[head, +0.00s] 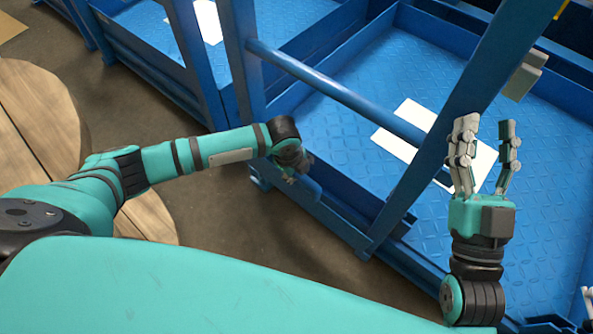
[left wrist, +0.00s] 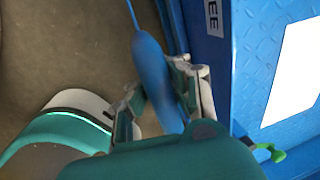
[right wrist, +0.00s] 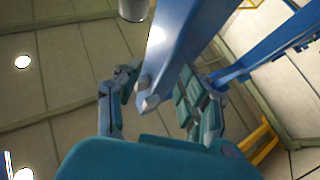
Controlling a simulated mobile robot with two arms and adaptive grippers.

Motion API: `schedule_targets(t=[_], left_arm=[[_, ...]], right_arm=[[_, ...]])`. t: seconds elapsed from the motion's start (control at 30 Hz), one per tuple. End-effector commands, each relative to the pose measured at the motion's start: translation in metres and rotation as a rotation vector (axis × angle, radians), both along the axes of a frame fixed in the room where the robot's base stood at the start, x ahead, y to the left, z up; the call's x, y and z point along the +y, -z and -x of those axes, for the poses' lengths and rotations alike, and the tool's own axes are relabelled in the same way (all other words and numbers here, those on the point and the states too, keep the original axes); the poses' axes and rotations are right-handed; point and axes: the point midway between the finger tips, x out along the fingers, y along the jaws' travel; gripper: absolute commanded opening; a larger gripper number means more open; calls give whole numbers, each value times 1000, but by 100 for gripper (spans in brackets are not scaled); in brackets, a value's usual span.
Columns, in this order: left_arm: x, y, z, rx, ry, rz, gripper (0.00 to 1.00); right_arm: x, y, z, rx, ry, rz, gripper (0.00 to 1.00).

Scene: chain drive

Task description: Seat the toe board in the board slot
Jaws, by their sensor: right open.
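I cannot pick out the toe board or its slot for certain. A long blue board (head: 335,212) runs along the near lower edge of the blue frame. My left gripper (head: 293,172) is beside this frame, small and partly hidden in the head view. In the left wrist view its fingers (left wrist: 165,88) close around a smooth blue handle-like thing (left wrist: 153,70) with a thin blue end. My right gripper (head: 487,135) is open and empty, fingers upward, in front of the frame. In the right wrist view a blue beam (right wrist: 190,40) appears between its fingers (right wrist: 155,88).
A slanting blue post (head: 460,125) and a blue round rail (head: 340,92) cross above the patterned blue floor panel (head: 350,125). A round wooden top (head: 40,110) stands at the left.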

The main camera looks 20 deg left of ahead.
Motion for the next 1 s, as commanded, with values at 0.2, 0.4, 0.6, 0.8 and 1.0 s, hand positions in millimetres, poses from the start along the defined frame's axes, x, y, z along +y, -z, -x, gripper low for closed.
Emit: schedule_targets(t=[0.2,0.4,0.6,0.8,1.0], left_arm=[[-1,-5,-1,-9,0,5,0],[0,-5,1,-9,-1,5,0],[1,-5,4,-8,0,6,0],[2,-5,6,-8,0,6,0],[3,-5,8,-8,0,6,0]], right_arm=[[0,5,-5,51,3,16,42],[0,6,-7,84,5,26,42],[-1,8,-9,116,7,34,42],[-1,10,-11,151,8,45,42],[-1,11,-12,183,9,54,42]])
